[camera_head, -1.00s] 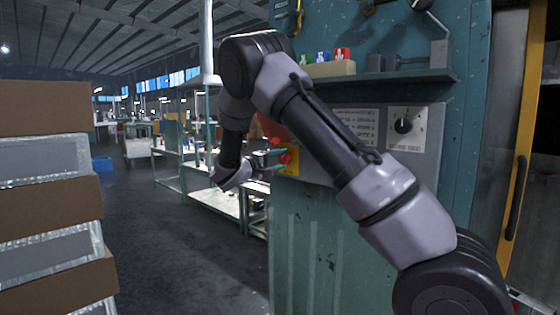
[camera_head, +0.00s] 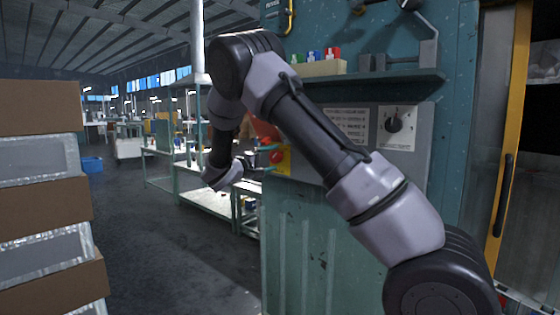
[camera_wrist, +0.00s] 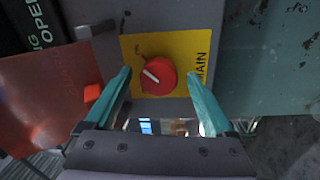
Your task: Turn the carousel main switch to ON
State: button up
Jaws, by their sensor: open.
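The main switch (camera_wrist: 157,76) is a round red knob with a white pointer line, on a yellow plate (camera_wrist: 181,54) marked MAIN. In the wrist view its line slants toward the upper left. My gripper (camera_wrist: 163,75) is open, with one teal finger on each side of the knob and gaps to both. I cannot tell how deep the fingertips reach. The ON mark is not legible.
A black dial (camera_head: 394,125) on a pale plate sits further right on the grey panel. An orange-red flap (camera_wrist: 50,95) is left of the fingers. Stacked boxes (camera_head: 40,170) stand at the left.

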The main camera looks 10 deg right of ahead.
jog(key=n, duration=0.4)
jog(key=shift+d+r+n, duration=0.1)
jog(key=shift+n, duration=0.3)
jog(key=n, duration=0.9)
jog(key=shift+y, duration=0.4)
jog(key=n, duration=0.4)
jog(key=shift+r+n, duration=0.15)
jog(key=shift+n, duration=0.25)
jog(key=v, duration=1)
jog(key=s+d+r+m+g+y, duration=0.25)
jog(key=s+d+m+g, duration=0.5)
jog(key=d, duration=0.55)
jog(key=s+d+m+y, duration=0.2)
jog(key=s+m+y, duration=0.1)
jog(key=s, duration=0.4)
jog(key=s+d+m+g+y, duration=0.1)
jog(key=s+d+m+y, duration=0.2)
jog(key=s+m, duration=0.3)
jog(key=shift+s+r+y, duration=0.3)
jog(key=shift+s+y, duration=0.05)
jog(key=shift+s, duration=0.5)
